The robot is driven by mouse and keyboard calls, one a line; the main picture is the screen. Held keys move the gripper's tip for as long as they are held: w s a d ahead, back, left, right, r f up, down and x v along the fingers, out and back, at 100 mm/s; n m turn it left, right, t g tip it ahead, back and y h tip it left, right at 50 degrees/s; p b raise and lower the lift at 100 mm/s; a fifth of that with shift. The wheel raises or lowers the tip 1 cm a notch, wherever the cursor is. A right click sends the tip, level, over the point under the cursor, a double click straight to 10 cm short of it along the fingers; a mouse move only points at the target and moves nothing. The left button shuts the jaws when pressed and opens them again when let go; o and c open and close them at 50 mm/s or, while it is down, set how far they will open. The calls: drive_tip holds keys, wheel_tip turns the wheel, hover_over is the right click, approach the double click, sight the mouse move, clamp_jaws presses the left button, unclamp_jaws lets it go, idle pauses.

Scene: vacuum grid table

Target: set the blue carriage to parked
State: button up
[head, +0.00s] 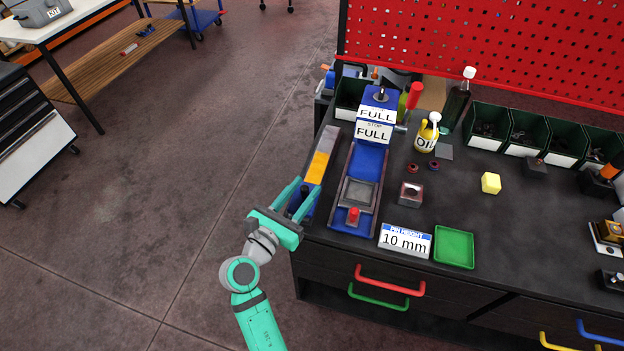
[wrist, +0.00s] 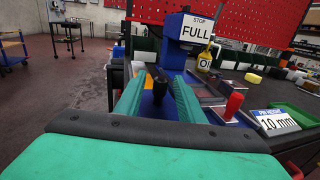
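The blue carriage (head: 311,207) is at the near end of the narrow track on the table's left side. Its top carries a black knob, which shows in the wrist view (wrist: 158,82); blue surface (wrist: 148,105) shows below it. My gripper (head: 299,188) is open, with its green fingers on either side of the knob. In the wrist view, gaps show between the knob and both fingers (wrist: 158,92). The track beyond the carriage has an orange stretch (head: 319,166) and then a grey stretch (head: 325,141). The fingers partly hide the carriage.
A blue fixture (head: 367,158) with "FULL" signs, a grey plate and a red knob (head: 353,215) stands just right of the track. A "10 mm" sign (head: 404,241) and green tray (head: 454,247) lie near the front edge.

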sight(313, 186)
drive_tip(key=shift+x, duration=2.3)
clamp_jaws()
drive_tip(key=shift+d, duration=0.15)
